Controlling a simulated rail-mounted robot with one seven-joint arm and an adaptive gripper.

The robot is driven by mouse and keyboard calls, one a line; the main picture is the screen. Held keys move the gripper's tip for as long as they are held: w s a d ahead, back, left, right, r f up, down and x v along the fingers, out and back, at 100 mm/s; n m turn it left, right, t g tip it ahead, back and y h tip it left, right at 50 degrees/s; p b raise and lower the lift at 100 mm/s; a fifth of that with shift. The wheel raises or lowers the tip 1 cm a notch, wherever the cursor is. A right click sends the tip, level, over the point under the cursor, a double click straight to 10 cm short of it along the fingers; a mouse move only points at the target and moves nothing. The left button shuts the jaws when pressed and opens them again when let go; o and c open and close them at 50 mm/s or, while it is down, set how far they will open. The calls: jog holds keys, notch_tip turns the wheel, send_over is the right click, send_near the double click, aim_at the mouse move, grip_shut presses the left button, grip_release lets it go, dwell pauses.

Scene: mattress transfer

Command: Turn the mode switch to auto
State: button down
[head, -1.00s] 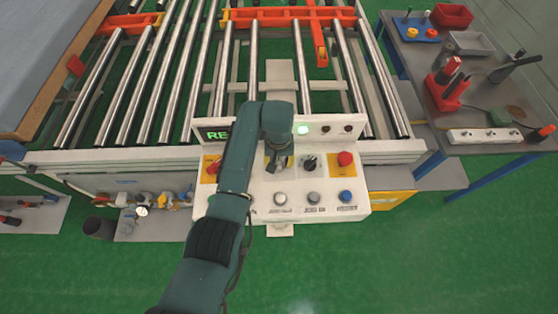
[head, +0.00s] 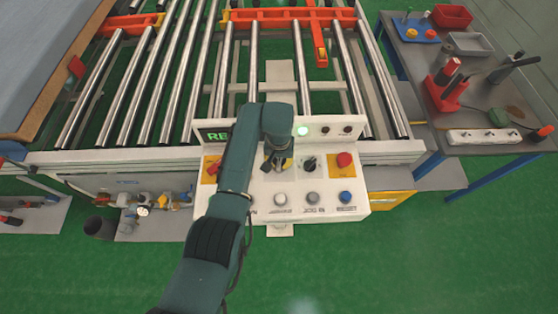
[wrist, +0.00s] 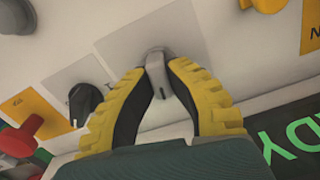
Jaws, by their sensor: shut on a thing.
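In the wrist view my gripper (wrist: 156,66) has its yellow-and-black fingers closed on both sides of a grey lever switch (wrist: 160,84), which I take to be the mode switch. The lever stands on a pale square plate and its markings cannot be read. In the head view my gripper (head: 278,162) is over the control panel (head: 262,198), in the upper row of controls, and my arm hides most of the switch. A black knob (head: 309,163) sits just right of it; it also shows in the wrist view (wrist: 85,103).
A lower row holds several push buttons, including a blue one (head: 346,197).

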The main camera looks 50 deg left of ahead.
aim_at(279, 162)
jog(key=m+p, duration=0.1)
jog(key=m, duration=0.3)
jog(key=shift+f, duration=0.1)
jog(key=shift+m, duration=2)
jog(key=c, duration=1)
grip_release()
jog(key=shift+c, duration=0.2)
notch_tip(279, 162, up, 12)
